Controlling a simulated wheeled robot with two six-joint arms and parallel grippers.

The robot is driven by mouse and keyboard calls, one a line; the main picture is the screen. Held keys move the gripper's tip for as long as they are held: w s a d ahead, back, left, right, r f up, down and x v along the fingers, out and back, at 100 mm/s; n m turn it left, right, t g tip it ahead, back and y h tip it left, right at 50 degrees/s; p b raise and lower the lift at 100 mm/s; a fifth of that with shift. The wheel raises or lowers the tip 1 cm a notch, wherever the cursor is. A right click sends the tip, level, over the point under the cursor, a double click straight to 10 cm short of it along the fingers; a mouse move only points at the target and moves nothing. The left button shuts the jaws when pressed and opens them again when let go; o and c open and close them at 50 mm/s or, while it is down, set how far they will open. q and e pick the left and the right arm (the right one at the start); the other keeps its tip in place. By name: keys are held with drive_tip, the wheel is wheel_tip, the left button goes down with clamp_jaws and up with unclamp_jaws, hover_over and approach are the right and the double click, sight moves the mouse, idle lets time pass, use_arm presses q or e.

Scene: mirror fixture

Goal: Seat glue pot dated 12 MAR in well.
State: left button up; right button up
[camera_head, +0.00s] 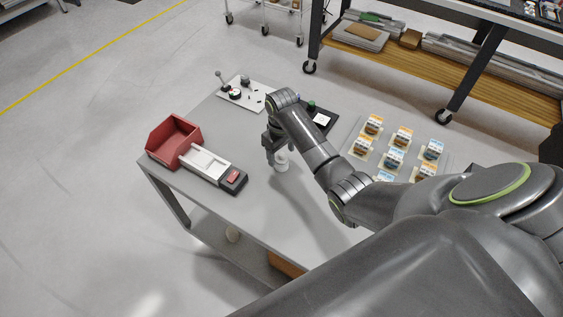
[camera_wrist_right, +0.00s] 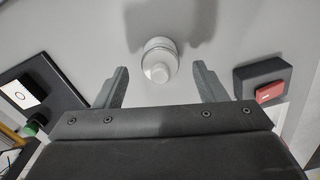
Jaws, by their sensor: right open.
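A small white pot with a round lid (camera_head: 281,163) stands on the grey table below my right gripper (camera_head: 271,155). No date can be read on it. In the right wrist view the pot (camera_wrist_right: 159,50) lies between and just beyond the two fingertips of the right gripper (camera_wrist_right: 161,72). The jaws are open, with a gap on both sides of the pot. I cannot make out which place is the well. A dark plate (camera_head: 331,115) with a white card lies behind my right arm, partly covered. My left gripper is not in view.
A red bin (camera_head: 174,135) and a white slide (camera_head: 205,163) stand on the left, beside a dark box with a red button (camera_head: 234,180). A white board (camera_head: 246,95) with small parts lies at the back. Several orange and blue labelled boxes (camera_head: 402,137) stand right.

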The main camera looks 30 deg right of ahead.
sight(281, 168)
drive_tip(key=shift+f, duration=1.4)
drive_tip(key=shift+r, duration=0.1)
drive_tip(key=c, duration=1.4)
